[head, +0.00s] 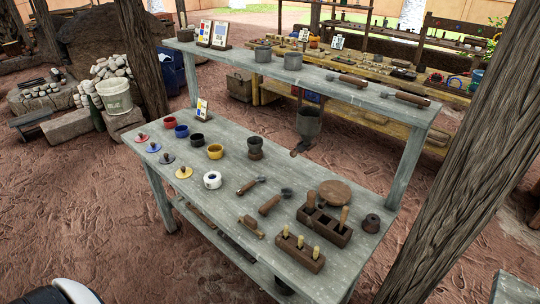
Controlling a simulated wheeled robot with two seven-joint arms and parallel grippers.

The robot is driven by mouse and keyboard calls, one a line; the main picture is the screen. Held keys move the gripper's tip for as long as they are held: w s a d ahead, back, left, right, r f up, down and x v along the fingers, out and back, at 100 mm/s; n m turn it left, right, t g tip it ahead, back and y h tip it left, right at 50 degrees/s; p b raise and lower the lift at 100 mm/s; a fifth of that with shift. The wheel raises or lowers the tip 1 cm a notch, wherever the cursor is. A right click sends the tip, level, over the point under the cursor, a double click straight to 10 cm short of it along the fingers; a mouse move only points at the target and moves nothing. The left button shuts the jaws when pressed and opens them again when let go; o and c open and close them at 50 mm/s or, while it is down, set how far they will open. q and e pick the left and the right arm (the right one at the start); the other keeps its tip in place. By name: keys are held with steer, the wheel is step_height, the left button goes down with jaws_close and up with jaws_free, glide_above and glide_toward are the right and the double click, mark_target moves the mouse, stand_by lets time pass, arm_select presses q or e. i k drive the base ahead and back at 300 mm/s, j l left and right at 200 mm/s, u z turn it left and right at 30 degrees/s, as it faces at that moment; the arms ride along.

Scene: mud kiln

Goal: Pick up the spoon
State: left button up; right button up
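Two small tools with brown handles and dark heads lie on the grey wooden table and look like spoons or scoops. One spoon-like tool (249,186) lies right of the white cup, and the other (274,202) lies nearer the wooden holder. I cannot tell for certain which is the spoon. Neither is touched by a gripper. Neither of my grippers is in view; only a white and black part, probably mine, shows at the bottom left corner.
The table (165,163) also holds small cups, colored lids, a brush (251,227), a wooden holder (325,225) and a peg block (298,252). A raised shelf (330,80) runs along its back. A tree trunk (465,160) stands at the right. Dirt ground is open at the front left.

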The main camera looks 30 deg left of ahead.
mark_target(261, 178)
steer(key=u, duration=1.2)
